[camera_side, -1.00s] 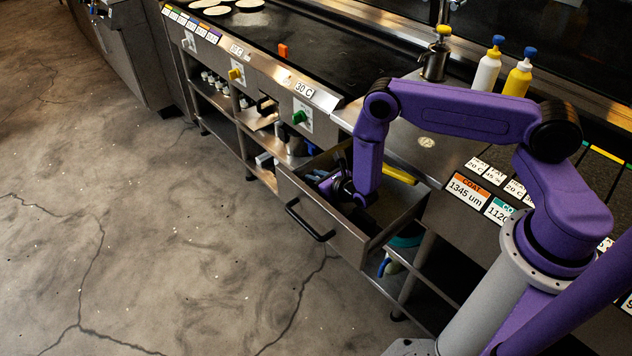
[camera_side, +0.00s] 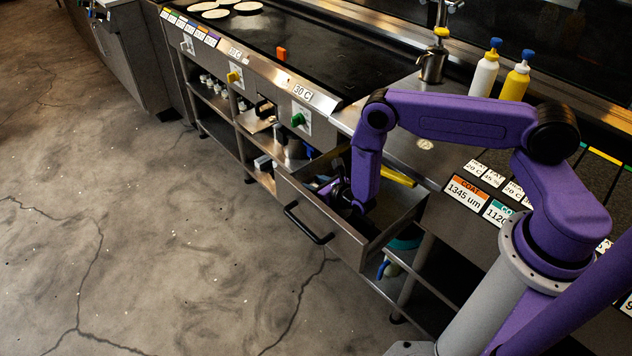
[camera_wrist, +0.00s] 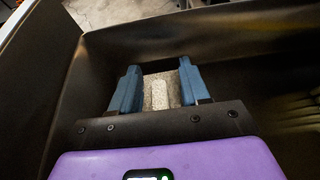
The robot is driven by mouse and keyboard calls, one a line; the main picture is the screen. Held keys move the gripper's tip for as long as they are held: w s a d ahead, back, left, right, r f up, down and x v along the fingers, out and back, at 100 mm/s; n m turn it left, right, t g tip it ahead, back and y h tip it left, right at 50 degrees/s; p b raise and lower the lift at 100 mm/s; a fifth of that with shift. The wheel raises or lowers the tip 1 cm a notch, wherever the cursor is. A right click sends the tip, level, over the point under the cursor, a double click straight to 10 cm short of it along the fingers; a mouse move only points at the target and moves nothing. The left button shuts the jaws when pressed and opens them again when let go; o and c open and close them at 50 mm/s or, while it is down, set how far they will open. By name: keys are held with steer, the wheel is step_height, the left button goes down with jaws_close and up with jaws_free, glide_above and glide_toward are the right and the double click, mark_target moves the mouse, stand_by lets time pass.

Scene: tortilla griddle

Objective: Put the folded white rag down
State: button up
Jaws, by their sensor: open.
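In the wrist view, a pale, speckled piece of cloth, apparently the folded white rag (camera_wrist: 160,94), lies between the two blue fingers of my gripper (camera_wrist: 158,72). The fingers stand apart on either side of it, and I cannot tell whether either one touches it. Its lower part is hidden by the gripper body. In the side view, my gripper (camera_side: 338,192) is down inside the open drawer (camera_side: 330,228). The fingertips and the rag are hidden there by the drawer and my wrist.
A yellow object (camera_side: 398,176) lies at the drawer's back edge. Dark drawer walls (camera_wrist: 225,35) stand close around my gripper. The griddle (camera_side: 330,55) holds several tortillas at its far end. Two squeeze bottles (camera_side: 515,82) and a metal pot (camera_side: 433,66) stand on the counter.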

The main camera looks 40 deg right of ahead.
steer(key=shift+s+r, duration=0.25)
steer(key=shift+s, duration=0.3)
steer(key=shift+s+r, duration=0.7)
steer(key=shift+s, duration=0.15)
step_height(320, 180, up, 5)
steer(key=shift+f, duration=0.1)
steer(key=shift+r, duration=0.8)
